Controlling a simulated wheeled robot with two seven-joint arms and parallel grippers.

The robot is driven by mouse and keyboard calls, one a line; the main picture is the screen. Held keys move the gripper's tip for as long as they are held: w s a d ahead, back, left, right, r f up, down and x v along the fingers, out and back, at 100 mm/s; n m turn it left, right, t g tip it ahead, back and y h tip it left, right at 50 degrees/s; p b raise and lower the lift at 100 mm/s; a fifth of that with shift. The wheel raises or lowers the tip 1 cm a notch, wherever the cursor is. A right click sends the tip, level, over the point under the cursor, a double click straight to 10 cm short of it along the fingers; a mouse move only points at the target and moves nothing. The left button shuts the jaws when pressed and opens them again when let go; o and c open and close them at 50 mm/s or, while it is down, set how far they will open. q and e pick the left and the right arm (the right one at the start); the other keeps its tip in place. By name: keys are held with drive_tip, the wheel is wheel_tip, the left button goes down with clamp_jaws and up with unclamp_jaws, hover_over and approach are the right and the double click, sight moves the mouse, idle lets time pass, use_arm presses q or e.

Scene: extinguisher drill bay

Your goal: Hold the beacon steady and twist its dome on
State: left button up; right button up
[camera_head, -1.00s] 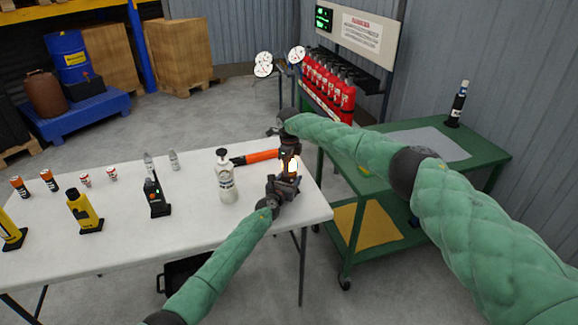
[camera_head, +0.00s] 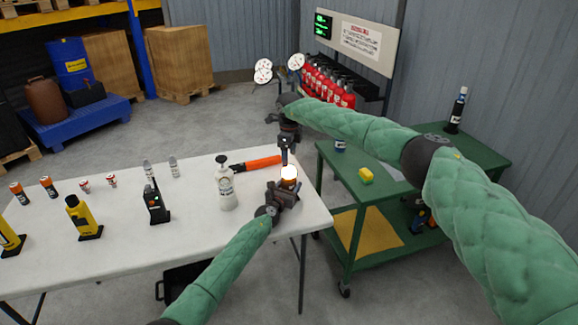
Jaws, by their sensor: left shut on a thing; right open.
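An orange baton-like object (camera_head: 258,163) lies behind the beacon, and a white-grey bottle (camera_head: 225,187) stands left of it. A black radio (camera_head: 156,204) and yellow devices (camera_head: 82,217) stand farther left.

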drive_tip(key=shift+r, duration=1.95)
use_arm(q)
drive_tip(key=o, duration=1.3)
drive_tip(key=shift+o, duration=0.2)
drive_tip(key=shift+s+d, duration=0.1)
drive_tip(key=shift+s, duration=0.1)
